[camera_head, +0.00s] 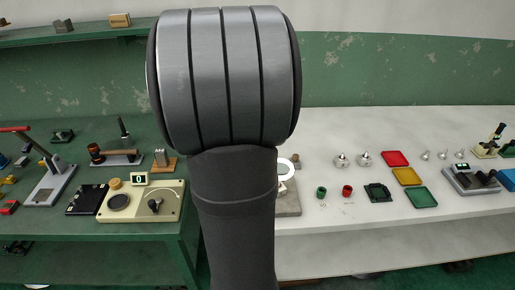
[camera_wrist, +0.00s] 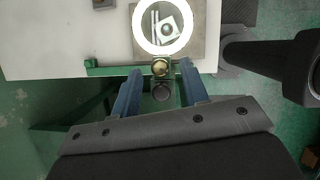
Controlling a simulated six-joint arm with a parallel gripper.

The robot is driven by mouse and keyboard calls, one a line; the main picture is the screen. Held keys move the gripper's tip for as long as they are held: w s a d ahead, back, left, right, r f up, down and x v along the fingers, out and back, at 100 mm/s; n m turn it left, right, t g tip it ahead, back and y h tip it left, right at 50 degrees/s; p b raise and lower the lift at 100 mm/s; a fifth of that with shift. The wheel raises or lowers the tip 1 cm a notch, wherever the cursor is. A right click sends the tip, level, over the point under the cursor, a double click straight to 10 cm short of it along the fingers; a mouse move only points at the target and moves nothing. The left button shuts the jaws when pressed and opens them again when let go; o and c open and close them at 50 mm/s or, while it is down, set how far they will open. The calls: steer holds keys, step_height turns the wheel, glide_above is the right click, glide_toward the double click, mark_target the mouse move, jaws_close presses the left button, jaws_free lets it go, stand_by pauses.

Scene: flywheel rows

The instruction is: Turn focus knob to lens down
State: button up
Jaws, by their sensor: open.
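In the wrist view, a round brass-coloured knob (camera_wrist: 160,68), which looks like the focus knob, lies between the tips of my gripper (camera_wrist: 161,73). The two blue fingers are spread, with a gap on both sides of the knob. A dark round part (camera_wrist: 161,92) shows just below the knob. A bright white ring (camera_wrist: 138,27) around the lens stands just beyond the fingertips, over a grey base (camera_wrist: 198,48). In the head view, my arm hides most of this device; part of the white ring (camera_head: 284,178) and the grey base (camera_head: 290,208) show at its right edge.
A white tabletop (camera_wrist: 60,45) ends near the fingertips in the wrist view, with a green bar (camera_wrist: 108,71) along its edge. In the head view, small green and red cups (camera_head: 321,193) and coloured trays (camera_head: 396,158) stand right of the device. A cream dial box (camera_head: 140,203) stands left.

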steer(key=shift+f, duration=0.2)
jaws_close()
steer(key=shift+w+m, duration=0.1)
steer(key=shift+m, duration=0.2)
steer(key=shift+w+m+g, duration=0.1)
steer(key=shift+m+g, duration=0.45)
steer(key=shift+m, duration=0.8)
steer(key=shift+w+m+g, duration=0.1)
steer(key=shift+m+g, duration=0.45)
steer(key=shift+m, duration=0.8)
